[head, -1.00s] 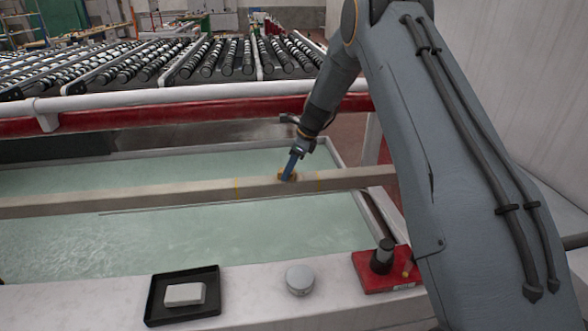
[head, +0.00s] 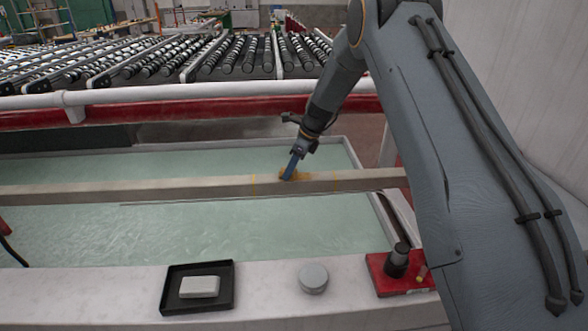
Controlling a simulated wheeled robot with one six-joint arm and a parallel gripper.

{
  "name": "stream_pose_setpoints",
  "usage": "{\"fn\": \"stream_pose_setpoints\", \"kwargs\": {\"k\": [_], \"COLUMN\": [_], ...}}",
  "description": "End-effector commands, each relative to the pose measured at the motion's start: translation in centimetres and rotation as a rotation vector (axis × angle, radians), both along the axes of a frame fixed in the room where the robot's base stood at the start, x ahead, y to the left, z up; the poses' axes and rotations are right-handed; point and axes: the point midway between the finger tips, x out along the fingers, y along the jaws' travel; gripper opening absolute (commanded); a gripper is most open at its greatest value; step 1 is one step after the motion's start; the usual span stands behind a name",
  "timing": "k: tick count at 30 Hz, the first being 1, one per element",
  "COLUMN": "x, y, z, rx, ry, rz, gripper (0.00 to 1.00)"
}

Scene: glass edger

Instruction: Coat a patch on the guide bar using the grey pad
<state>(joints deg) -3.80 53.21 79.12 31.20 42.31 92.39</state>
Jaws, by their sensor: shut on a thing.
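The guide bar (head: 120,190) is a long beige-grey beam across the tank. Two thin yellow lines on it bound a stretch under my arm. My gripper (head: 299,153) is at this stretch, nearer its left line, and is shut on a narrow blue thing (head: 292,167) whose lower end reaches the bar. An amber-brown smear (head: 302,177) shows on the bar around and right of that end. I cannot make out a grey pad in the jaws. A pale grey-white block (head: 199,287) lies in a black tray (head: 168,300) on the near ledge.
A round grey-lidded tin (head: 313,278) and a red base (head: 388,282) with a black cylinder (head: 398,260) stand on the near ledge (head: 270,300). Pale green water (head: 180,240) lies either side of the bar. A red beam (head: 200,113) and roller conveyor are behind.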

Motion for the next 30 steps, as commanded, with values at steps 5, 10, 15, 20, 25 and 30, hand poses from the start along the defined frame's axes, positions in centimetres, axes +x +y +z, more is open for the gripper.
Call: {"fn": "stream_pose_setpoints", "kwargs": {"k": [5, 10, 15, 20, 25, 30], "x": [0.0, 0.0, 0.0, 0.0, 0.0, 0.0], "y": [1.4, 2.7, 3.2, 3.9, 5.3, 6.5], "z": [0.1, 0.1, 0.2, 0.1, 0.1, 0.0], "rx": [0.000, 0.000, 0.000, 0.000, -0.001, -0.001], "ry": [0.000, -0.001, -0.001, -0.001, -0.002, -0.002], "rz": [0.003, 0.003, 0.001, 0.001, 0.002, 0.001], "gripper": [0.06, 0.06, 0.06, 0.06, 0.06, 0.06]}}
